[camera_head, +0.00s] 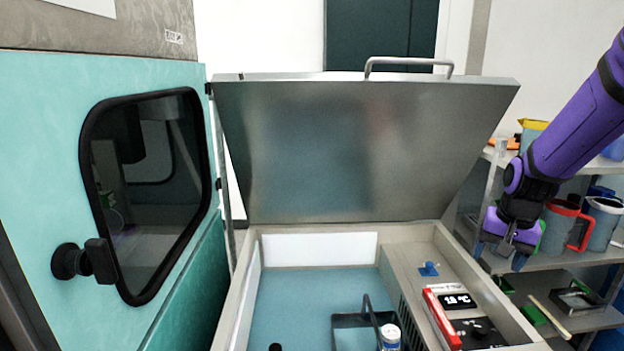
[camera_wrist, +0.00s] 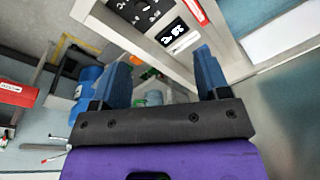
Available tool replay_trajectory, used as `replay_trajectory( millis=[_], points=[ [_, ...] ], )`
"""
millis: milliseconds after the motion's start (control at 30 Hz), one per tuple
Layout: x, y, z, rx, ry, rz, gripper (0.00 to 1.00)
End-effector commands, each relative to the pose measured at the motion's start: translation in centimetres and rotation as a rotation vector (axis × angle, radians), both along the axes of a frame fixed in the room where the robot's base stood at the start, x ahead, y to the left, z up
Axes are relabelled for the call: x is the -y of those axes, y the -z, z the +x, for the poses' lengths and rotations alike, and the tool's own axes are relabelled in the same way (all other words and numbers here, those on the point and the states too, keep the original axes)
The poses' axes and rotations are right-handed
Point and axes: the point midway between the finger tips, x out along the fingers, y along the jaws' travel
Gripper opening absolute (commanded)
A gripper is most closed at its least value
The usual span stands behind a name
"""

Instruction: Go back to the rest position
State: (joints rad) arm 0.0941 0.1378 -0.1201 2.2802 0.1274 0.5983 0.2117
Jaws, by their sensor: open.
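My gripper (camera_head: 508,252) hangs at the end of my purple arm on the right side of the head view, in front of the shelves and right of the metal machine. In the wrist view its two blue fingers (camera_wrist: 162,80) stand wide apart with nothing between them. The machine's lid (camera_head: 355,150) is raised, with a handle on its top edge. Its blue basin (camera_head: 290,300) holds a dark rack (camera_head: 345,322) and a white container (camera_head: 390,336).
A control panel with a display (camera_head: 457,301) sits on the machine's right side, beside a small blue knob (camera_head: 429,269). Shelves on the right hold a red-handled mug (camera_head: 557,226) and other items close to my gripper. A teal cabinet with a dark window (camera_head: 145,195) fills the left.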

Motion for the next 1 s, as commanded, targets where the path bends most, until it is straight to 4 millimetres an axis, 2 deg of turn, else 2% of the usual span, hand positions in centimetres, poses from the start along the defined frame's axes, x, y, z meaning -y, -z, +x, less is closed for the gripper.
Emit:
replay_trajectory(
  millis=[33,200,500,733,1000],
  points=[
    [-0.6,-1.6,-0.8,0.021,-0.024,-0.002,0.69],
    [-2.4,-5.9,-3.7,0.076,-0.109,-0.013,0.69],
    [-5.1,-11.7,-9.8,0.169,-0.257,-0.051,0.69],
    [-6.7,-14.8,-15.2,0.238,-0.362,-0.096,0.69],
    [-7.8,-16.5,-20.7,0.304,-0.463,-0.154,0.69]
  ],
)
